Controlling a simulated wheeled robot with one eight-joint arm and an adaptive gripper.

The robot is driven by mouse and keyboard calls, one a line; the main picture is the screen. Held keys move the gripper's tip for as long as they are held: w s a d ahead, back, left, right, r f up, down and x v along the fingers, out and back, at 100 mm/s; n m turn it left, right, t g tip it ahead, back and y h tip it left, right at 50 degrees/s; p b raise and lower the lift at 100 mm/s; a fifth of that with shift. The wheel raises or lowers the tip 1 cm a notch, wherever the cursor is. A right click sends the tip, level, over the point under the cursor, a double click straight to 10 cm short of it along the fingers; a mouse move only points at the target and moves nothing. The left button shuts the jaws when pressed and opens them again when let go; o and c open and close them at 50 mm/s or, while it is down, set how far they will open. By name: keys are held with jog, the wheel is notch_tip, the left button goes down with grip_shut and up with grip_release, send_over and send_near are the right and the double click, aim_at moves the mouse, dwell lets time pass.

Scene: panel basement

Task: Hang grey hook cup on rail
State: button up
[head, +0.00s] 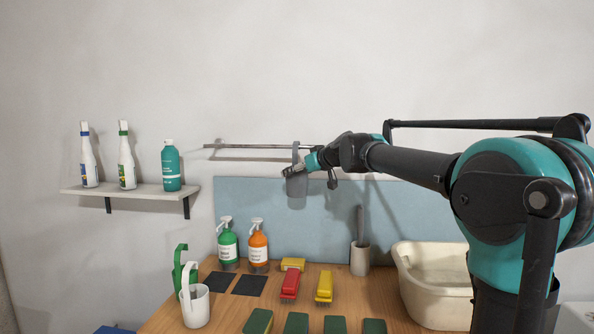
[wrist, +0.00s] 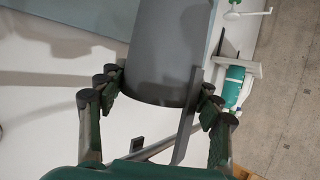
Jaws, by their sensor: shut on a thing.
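The grey hook cup (head: 296,187) is held up at the wall, its hook at the height of the metal rail (head: 240,147). In the head view the hook overlaps the rail's line; I cannot tell whether it sits over the bar. My gripper (head: 311,165) comes from the right and is shut on the cup. In the wrist view the grey cup (wrist: 162,45) lies between the two fingers of my gripper (wrist: 161,88), and its flat hook strip (wrist: 186,128) runs down past the cup's edge. Part of the rail is hidden behind my arm.
A shelf (head: 145,191) with several bottles is left of the rail. The wall above the rail is clear.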

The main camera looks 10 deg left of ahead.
jog(key=o, duration=1.2)
jog(key=shift+o, duration=0.2)
